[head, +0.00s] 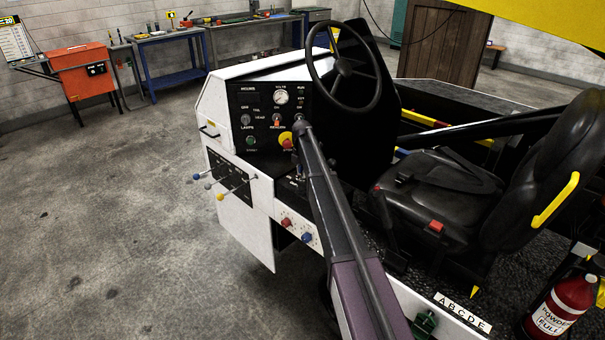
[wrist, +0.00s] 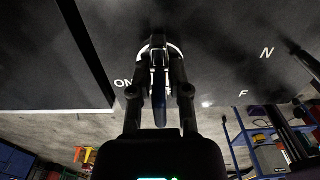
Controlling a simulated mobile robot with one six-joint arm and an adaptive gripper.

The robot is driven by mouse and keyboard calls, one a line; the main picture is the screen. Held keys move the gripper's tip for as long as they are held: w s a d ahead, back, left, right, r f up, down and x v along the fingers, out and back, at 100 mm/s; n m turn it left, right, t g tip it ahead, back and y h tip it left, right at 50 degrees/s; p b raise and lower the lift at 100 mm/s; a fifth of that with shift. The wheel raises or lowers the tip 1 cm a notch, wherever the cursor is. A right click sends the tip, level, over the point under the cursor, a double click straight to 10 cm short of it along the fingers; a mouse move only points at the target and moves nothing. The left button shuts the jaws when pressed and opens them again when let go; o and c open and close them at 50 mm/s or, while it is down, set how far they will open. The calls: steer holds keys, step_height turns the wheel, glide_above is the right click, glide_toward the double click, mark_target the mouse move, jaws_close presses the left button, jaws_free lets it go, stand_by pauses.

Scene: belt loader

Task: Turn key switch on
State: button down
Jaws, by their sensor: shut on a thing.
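The key switch (wrist: 161,112) shows in the wrist view as a dark upright key with a pale ring around its base on the black panel (wrist: 215,45). My gripper (wrist: 159,62) is shut on the key, one finger on each side. The label ON reads to the left of the key; a label on its right is partly hidden by the finger.
A red and yellow stop button (head: 286,140) sits just left of my gripper. A steering wheel (head: 343,65) is above and right, and a black seat (head: 440,190) is to the right. Levers with coloured knobs (head: 220,197) stick out at lower left. The floor at left is open.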

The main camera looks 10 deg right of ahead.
steer(key=shift+m, duration=6.1)
steer(key=c, duration=0.6)
jaws_free()
steer(key=shift+n, duration=0.5)
